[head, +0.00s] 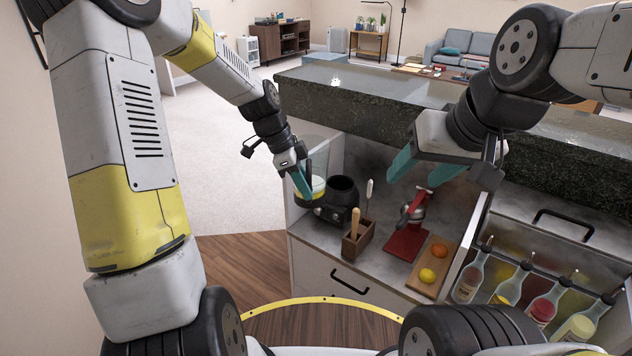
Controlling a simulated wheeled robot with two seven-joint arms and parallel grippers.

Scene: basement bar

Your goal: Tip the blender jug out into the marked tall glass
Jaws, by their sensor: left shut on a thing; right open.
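The blender jug (317,163) is clear, with yellow contents low in it and a dark collar at its bottom. My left gripper (303,187) is shut on the jug, at the left end of the counter. The jug is beside the black blender base (341,198), to its left and off its top; I cannot tell whether its bottom touches the counter. My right gripper (422,168) is open and empty, its teal fingers apart above the red press. I cannot make out the marked tall glass; my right arm and gripper hide part of the counter.
A wooden holder (357,238) with upright tools stands right of the blender base. A red and metal press (413,220) stands near a board (431,275) with an orange and a lemon. Bottles (540,305) sit in a rack at right. A raised dark bar top (400,105) runs behind.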

